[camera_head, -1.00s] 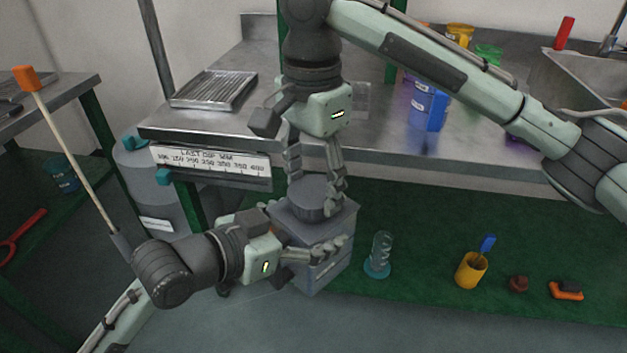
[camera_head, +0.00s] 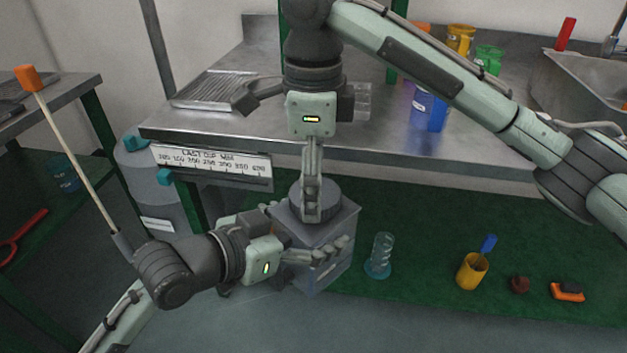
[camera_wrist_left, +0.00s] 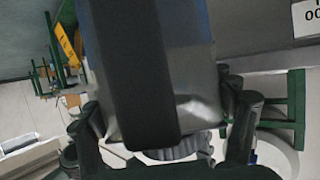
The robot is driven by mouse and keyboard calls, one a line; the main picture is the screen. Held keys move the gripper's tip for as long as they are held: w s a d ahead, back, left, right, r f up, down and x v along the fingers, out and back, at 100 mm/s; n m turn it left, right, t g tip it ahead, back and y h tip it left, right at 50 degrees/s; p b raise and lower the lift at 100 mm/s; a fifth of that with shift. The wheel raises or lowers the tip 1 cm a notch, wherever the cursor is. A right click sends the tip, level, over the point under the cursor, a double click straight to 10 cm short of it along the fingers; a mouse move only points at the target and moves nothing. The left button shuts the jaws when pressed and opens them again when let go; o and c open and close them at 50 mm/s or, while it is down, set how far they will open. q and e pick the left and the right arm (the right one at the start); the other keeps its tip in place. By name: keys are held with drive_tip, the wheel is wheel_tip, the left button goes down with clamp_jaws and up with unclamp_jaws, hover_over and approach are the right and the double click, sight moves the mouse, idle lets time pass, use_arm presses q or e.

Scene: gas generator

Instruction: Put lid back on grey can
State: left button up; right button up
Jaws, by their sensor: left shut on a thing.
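The grey can (camera_head: 318,272) is box-shaped and stands upright in front of the workbench. The round dark grey lid (camera_head: 334,198) is at its top; I cannot tell whether it is seated fully. My left gripper (camera_head: 315,250) is shut on the can's body from the left. In the left wrist view the can (camera_wrist_left: 185,75) fills the space between the fingers, and the ridged lid edge (camera_wrist_left: 180,152) shows below it. My right gripper (camera_head: 312,205) points down at the lid, one finger in front of it. The other finger is mostly hidden, so its grip is unclear.
The metal workbench (camera_head: 240,125) is behind, with a blue container (camera_head: 430,110) on it. On the green shelf to the right are a glass cylinder (camera_head: 381,255), a yellow cup (camera_head: 471,271) and an orange item (camera_head: 567,291). A large grey drum (camera_head: 150,190) stands left.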

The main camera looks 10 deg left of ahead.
drive_tip(key=shift+r, duration=2.25)
